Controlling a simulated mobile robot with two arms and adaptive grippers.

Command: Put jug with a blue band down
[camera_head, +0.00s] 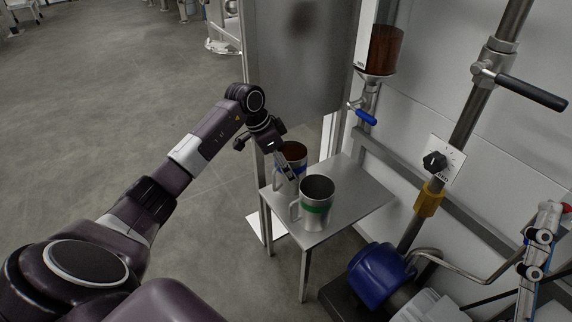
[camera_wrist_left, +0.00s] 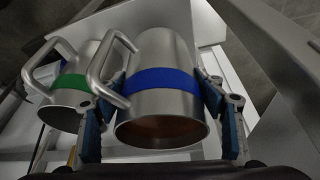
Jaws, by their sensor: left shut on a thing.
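The jug with a blue band (camera_wrist_left: 165,78) is a metal jug with a handle and brown contents. In the head view the blue-band jug (camera_head: 293,151) is at the far left part of a small metal table (camera_head: 350,195), partly hidden by my gripper and another jug. My left gripper (camera_head: 283,160) is shut on it, with one finger on each side in the left wrist view (camera_wrist_left: 163,118). I cannot tell whether its base touches the table. A jug with a green band (camera_head: 316,208) stands upright on the table, close beside it.
A large metal tank panel (camera_head: 300,60) rises behind the table. A blue pump (camera_head: 380,270) and pipework are to the right. The table's right part is clear.

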